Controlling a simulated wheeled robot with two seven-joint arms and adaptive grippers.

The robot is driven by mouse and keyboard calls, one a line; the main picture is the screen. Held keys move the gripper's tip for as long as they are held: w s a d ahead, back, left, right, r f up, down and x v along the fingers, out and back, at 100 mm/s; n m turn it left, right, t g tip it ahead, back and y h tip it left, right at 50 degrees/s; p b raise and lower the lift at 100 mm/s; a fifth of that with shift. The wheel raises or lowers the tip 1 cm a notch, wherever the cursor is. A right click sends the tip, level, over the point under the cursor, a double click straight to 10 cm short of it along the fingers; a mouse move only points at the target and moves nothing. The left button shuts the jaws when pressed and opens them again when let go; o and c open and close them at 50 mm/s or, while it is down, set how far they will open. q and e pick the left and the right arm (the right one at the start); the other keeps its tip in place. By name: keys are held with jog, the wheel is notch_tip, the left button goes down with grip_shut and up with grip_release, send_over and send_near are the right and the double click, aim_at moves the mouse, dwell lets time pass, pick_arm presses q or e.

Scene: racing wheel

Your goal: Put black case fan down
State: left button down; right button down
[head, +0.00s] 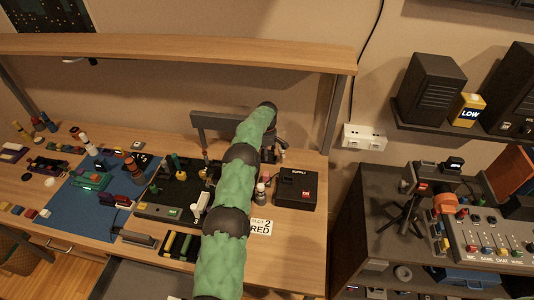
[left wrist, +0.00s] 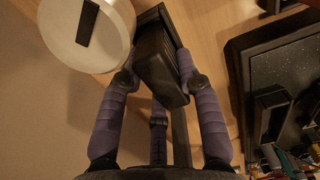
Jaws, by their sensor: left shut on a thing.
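My left gripper (head: 273,140) is at the back of the desk, at the far end of my green arm, partly hidden by that arm in the head view. In the left wrist view its purple-grey fingers (left wrist: 159,82) are closed around a dark ribbed block, which I take for the black case fan (left wrist: 160,58). The fan sits between the fingertips with wooden surface beyond it. I cannot tell whether it touches the surface. In the head view the fan cannot be made out clearly behind the arm. My right gripper is not in view.
A round pale object (left wrist: 88,30) is close to the left finger. A black mat (head: 181,192) with tools and a red-marked black box (head: 296,188) flank my arm. A blue mat (head: 88,207) lies left. Bare desk shows front right.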

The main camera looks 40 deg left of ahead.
pick_arm(q)
jog(key=shift+f, duration=0.1)
jog(key=c, duration=0.9)
grip_release()
jog(key=shift+o, duration=0.2)
jog(key=shift+r, duration=0.45)
notch_tip(320, 180, up, 12)
jog(key=p, duration=0.1)
jog(key=shift+f+p, duration=0.2)
jog(key=shift+p, duration=0.1)
